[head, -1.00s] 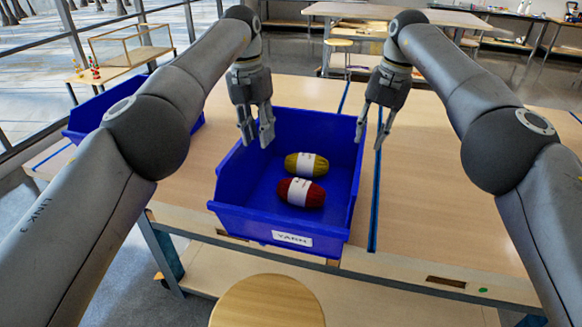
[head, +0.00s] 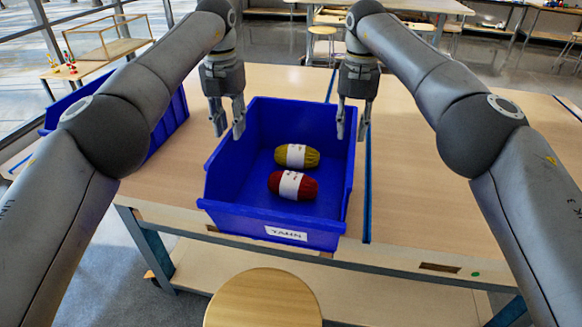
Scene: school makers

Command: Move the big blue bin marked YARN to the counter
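The big blue bin (head: 270,220) with a white YARN label (head: 286,233) sits on the light wooden table (head: 420,210), close to its front edge. A yellow yarn skein (head: 311,158) and a red yarn skein (head: 308,188) lie inside it. My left gripper (head: 229,130) points down at the bin's left side wall, near the back, with its fingers apart. My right gripper (head: 351,130) points down at the bin's right side wall, with its fingers apart. I cannot tell whether either gripper touches the walls.
A second blue bin (head: 165,125) stands at the table's left end, partly behind my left arm. A round wooden stool (head: 262,300) stands in front of the table. The table right of the bin is bare. Other tables (head: 400,5) stand at the back.

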